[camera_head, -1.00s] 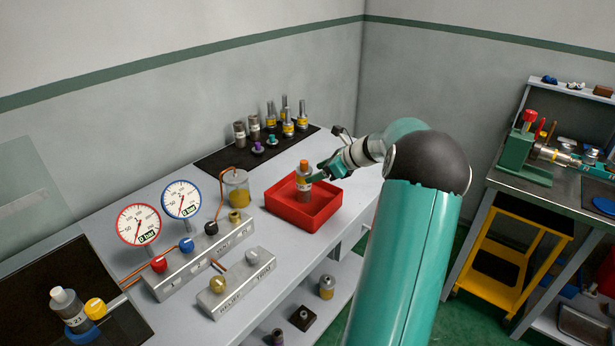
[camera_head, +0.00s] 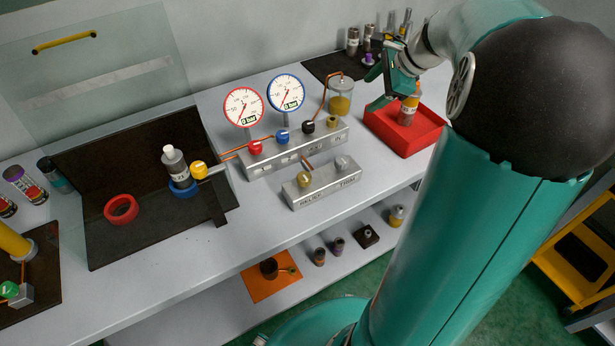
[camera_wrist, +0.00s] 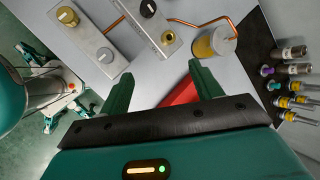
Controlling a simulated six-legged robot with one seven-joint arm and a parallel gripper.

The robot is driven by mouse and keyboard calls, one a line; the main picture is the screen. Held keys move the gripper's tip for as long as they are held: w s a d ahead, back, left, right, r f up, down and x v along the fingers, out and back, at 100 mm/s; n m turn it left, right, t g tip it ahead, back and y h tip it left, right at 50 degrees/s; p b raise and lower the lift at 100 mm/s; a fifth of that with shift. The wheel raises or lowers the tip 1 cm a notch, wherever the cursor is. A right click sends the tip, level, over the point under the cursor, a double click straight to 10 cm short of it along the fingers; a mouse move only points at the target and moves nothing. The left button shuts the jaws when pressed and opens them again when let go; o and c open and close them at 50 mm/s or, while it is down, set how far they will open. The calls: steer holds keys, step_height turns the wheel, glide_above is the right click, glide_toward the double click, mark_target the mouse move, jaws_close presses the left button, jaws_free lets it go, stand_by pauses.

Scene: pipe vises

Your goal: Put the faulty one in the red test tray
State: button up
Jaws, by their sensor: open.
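The red tray (camera_head: 433,143) sits on the bench at right in the head view. A grey cylinder with an orange cap (camera_head: 408,110) stands in it, partly hidden by my gripper. My open gripper (camera_head: 392,98) is above the tray, close to the cylinder; I cannot tell whether they touch. In the wrist view a red patch of tray (camera_wrist: 181,93) shows between the fingers (camera_wrist: 162,80), and the cylinder is hidden. A similar grey cylinder with a pale cap (camera_head: 175,165) stands at the blue ring (camera_head: 184,188) on a dark mat.
Two gauges (camera_head: 243,107) read 0 bar above a valve block (camera_head: 290,150). A RELIEF/TRIM block (camera_head: 322,184) stands in front. A jar (camera_head: 340,98) and several fittings (camera_wrist: 292,70) are near the tray. A red ring (camera_head: 121,209) lies on the mat.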

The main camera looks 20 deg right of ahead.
steer(key=s+a+r+n+g+h, duration=0.1)
steer(key=a+n, duration=0.2)
steer(key=a, duration=0.2)
steer(key=s+a+r+n, duration=0.1)
steer(key=s+a+n, duration=0.1)
steer(key=a, duration=0.3)
steer(key=s+a+n+h, duration=0.2)
steer(key=s+a+n, duration=1.4)
steer(key=n, duration=0.1)
steer(key=shift+a+f+t, duration=0.2)
steer(key=shift+f+t, duration=0.1)
steer(key=shift+s, duration=0.1)
